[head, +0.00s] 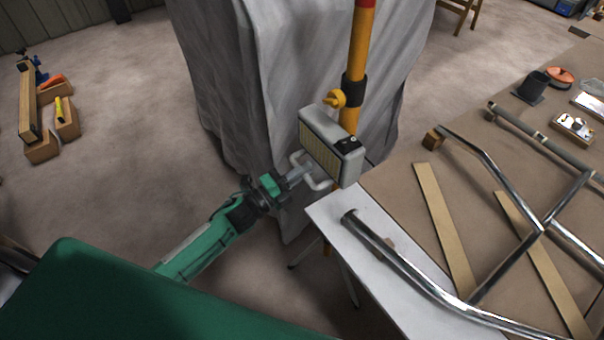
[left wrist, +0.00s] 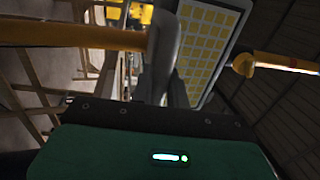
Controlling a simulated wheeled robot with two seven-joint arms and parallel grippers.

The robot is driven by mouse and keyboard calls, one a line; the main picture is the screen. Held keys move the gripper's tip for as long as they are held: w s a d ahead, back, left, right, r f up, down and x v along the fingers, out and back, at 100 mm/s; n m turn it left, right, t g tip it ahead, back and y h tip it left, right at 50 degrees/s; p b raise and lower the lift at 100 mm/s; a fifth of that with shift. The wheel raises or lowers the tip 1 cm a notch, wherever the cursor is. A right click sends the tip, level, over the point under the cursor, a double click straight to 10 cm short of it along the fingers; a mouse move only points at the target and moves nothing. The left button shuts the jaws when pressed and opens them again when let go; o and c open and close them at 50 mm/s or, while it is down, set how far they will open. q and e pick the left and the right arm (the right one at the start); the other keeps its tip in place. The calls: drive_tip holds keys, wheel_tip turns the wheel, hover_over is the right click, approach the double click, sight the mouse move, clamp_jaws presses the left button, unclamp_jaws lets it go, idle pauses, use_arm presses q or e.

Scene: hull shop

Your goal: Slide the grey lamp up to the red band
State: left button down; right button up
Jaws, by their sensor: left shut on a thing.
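The grey lamp (head: 331,146), a box with a yellow grid face, sits on a yellow pole (head: 361,45) by a black collar with a yellow knob (head: 336,98). The red band (head: 366,3) shows at the top edge of the head view, well above the lamp. My left gripper (head: 297,177) is shut on the lamp's pale handle (head: 312,178), at the lamp's lower left. My right gripper is not in view.
A table (head: 400,185) with bent metal tubing (head: 480,150) and wooden strips (head: 443,225) stands close to the lamp's right. A grey draped sheet (head: 260,70) hangs behind the pole. Wooden blocks (head: 42,148) lie on the floor at left. The floor between is open.

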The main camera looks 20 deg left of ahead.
use_arm(q)
drive_tip(key=p, duration=0.5)
approach(319, 138)
drive_tip(key=x, duration=0.5)
wheel_tip(319, 138, up, 8)
drive_tip(key=p, duration=0.5)
drive_tip(key=shift+p, duration=0.35)
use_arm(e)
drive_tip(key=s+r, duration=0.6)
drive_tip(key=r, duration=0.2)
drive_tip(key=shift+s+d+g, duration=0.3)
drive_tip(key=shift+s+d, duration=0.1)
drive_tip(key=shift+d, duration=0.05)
use_arm(q)
drive_tip(key=c, duration=1.4)
unclamp_jaws()
drive_tip(key=b+v, duration=0.4)
drive_tip(key=v, duration=0.9)
drive_tip(key=shift+s+a+b, duration=0.2)
drive_tip(key=shift+s+b, duration=0.1)
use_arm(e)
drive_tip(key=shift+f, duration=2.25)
use_arm(q)
drive_tip(key=shift+f, duration=0.15)
